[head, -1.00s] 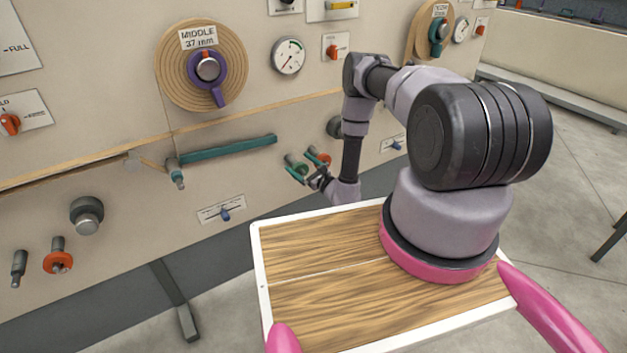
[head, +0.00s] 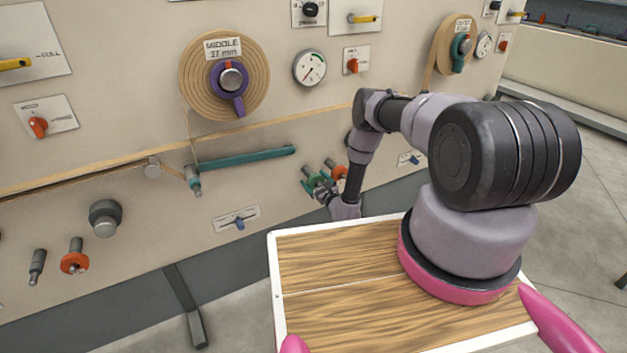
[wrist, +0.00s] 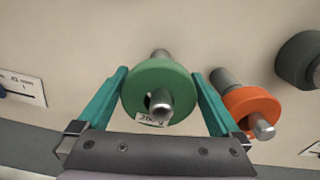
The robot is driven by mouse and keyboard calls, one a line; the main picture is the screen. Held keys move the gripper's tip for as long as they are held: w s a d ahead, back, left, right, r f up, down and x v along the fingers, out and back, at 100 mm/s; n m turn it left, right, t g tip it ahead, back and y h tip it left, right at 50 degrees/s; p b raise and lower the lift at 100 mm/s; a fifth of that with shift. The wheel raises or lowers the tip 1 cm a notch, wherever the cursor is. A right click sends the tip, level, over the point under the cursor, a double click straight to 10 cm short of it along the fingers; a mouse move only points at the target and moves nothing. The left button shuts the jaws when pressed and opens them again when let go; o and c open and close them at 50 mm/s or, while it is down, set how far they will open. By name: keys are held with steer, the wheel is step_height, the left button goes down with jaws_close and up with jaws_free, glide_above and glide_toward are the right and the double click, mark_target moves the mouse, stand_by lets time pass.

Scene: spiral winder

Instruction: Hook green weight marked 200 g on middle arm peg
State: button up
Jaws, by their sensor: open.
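The green weight (wrist: 157,88) is a disc on a horizontal peg (wrist: 158,106) on the panel, with a partly readable white label at its lower edge. It also shows small in the head view (head: 313,181). My gripper (wrist: 164,82) is open, with one teal finger on each side of the green weight; I cannot tell whether they touch it. In the head view my gripper (head: 318,190) is at the panel by the weight. The middle arm is a teal bar (head: 245,158) below the roll marked MIDDLE 37 mm (head: 224,78). A peg (head: 193,180) hangs at its left end.
An orange weight (wrist: 250,106) sits on a peg just right of the green one, close to my right finger. A grey knob (wrist: 300,60) is beyond it. Another orange disc (head: 74,262) is on a peg at the lower left. A blue-lever plate (head: 237,219) lies between.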

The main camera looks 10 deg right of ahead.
steer(key=shift+w+a, duration=0.15)
steer(key=shift+w, duration=0.25)
